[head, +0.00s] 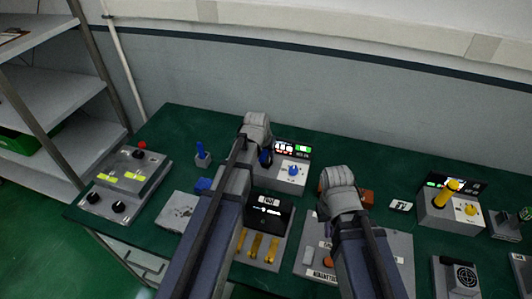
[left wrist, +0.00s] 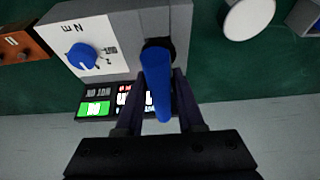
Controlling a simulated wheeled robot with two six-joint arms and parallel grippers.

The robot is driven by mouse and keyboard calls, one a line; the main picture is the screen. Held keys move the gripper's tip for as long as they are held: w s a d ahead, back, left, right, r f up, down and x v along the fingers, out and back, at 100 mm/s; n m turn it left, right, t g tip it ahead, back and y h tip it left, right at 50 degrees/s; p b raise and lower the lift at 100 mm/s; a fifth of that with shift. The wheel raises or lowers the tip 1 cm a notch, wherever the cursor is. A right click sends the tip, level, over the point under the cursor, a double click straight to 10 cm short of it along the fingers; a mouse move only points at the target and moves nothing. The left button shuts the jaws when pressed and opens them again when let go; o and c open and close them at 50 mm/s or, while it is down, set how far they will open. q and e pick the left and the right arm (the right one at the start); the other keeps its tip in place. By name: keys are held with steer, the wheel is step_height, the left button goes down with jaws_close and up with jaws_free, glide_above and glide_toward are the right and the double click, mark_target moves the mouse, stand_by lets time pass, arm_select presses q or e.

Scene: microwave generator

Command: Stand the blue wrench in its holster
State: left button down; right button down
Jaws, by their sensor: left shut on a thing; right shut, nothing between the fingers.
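My left gripper (head: 264,150) is shut on the blue wrench (left wrist: 157,85), an elongated blue handle; part of it also shows in the head view (head: 265,159). Its far end is at a dark round socket (left wrist: 152,47) in the grey box (left wrist: 165,20); I cannot tell how deep it sits. A small grey block (head: 202,160) with an upright blue piece stands further left on the bench and looks like the holster. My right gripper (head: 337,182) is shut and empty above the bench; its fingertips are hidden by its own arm.
The grey box has a blue knob (head: 293,171) and a lit display (head: 292,147). A control panel (head: 128,182) stands at the left. Another grey box with a yellow handle (head: 453,186) stands at the right. Bare green bench (head: 185,125) lies behind the small block.

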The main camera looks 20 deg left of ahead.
arm_select(q)
steer(key=shift+f, duration=0.2)
arm_select(e)
steer(key=shift+f, duration=0.25)
arm_select(q)
steer(key=shift+f+b, duration=0.3)
steer(key=shift+b, duration=0.25)
arm_select(e)
steer(key=shift+f, duration=0.3)
arm_select(q)
steer(key=shift+f, duration=0.2)
arm_select(e)
steer(key=shift+f, duration=0.2)
arm_select(q)
steer(key=shift+c, duration=2.2)
jaws_free()
steer(key=shift+r, duration=0.15)
arm_select(e)
steer(key=shift+r, duration=0.15)
arm_select(q)
steer(key=p+v, duration=0.7)
steer(key=shift+s+r, duration=0.15)
steer(key=shift+r, duration=0.2)
arm_select(e)
step_height(320, 180, up, 7)
arm_select(q)
steer(key=shift+f, duration=0.1)
